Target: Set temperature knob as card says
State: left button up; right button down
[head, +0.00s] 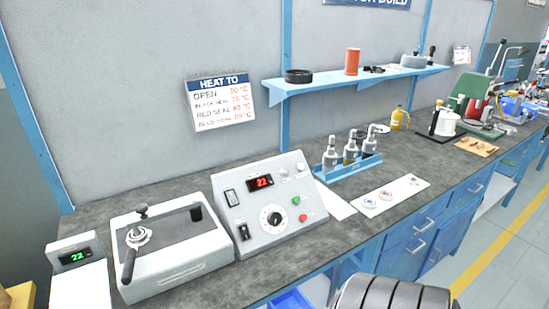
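The temperature knob (271,218) is a black dial with a pale centre on the sloped front of a light grey control box (252,238). A red display (261,183) above it reads 22. Green and red buttons sit right of the knob, and black switches sit at the left of the panel. The card (222,102) on the wall is headed HEAT TO. Its rows seem to read OPEN 90 °C, BLACK 70 °C, RED SEAL 80 °C and BLUE 60 °C; the small print is blurred.
Left of the control box stands a white unit (180,268) with a black lever handle. A small green display (75,257) reads 22. To the right are a blue rack (329,170) with bottles and a white strip (393,197) with small round parts. A blue shelf (350,80) hangs above.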

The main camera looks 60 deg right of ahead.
aim_at(273, 218)
jog(key=z, duration=1.8)
